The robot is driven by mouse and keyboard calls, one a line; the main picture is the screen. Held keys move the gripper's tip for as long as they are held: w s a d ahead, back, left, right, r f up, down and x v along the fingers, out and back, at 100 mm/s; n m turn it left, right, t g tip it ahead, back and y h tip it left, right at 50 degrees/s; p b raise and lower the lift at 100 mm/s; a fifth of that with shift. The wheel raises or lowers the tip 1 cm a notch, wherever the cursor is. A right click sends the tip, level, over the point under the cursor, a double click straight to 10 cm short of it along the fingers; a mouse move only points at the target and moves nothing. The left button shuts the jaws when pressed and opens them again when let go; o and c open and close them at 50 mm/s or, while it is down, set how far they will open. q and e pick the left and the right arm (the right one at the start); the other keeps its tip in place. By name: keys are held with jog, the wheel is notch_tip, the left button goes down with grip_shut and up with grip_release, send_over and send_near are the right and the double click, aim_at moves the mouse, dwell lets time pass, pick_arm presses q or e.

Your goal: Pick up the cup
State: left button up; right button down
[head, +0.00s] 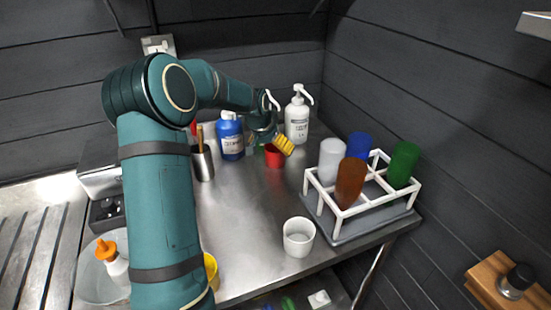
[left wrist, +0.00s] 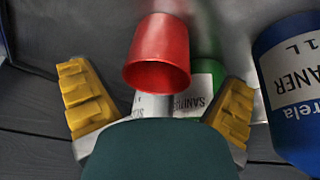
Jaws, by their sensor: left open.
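A red cup (head: 274,157) stands near the back of the steel table, partly hidden by my left gripper (head: 284,145). In the left wrist view the red cup (left wrist: 158,50) lies ahead, between the lines of the yellow fingers of my left gripper (left wrist: 160,103). The fingers are wide apart and nothing is between their tips. A white cup (head: 299,238) stands at the table's front. A yellow cup (head: 211,270) is mostly hidden behind my left arm. My right gripper is not in view.
A blue bottle (head: 230,137), a white pump bottle (head: 297,118) and a steel holder (head: 203,163) stand near the red cup. The table's middle is clear.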

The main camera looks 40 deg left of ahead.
pick_arm(q)
jog(key=x, duration=0.3)
jog(key=shift+d+f+b, duration=0.1)
jog(key=shift+f+b, duration=0.2)
jog(key=shift+f, duration=0.1)
jog(key=c, duration=1.1)
jog(key=shift+r, duration=0.1)
jog(key=shift+c, duration=0.3)
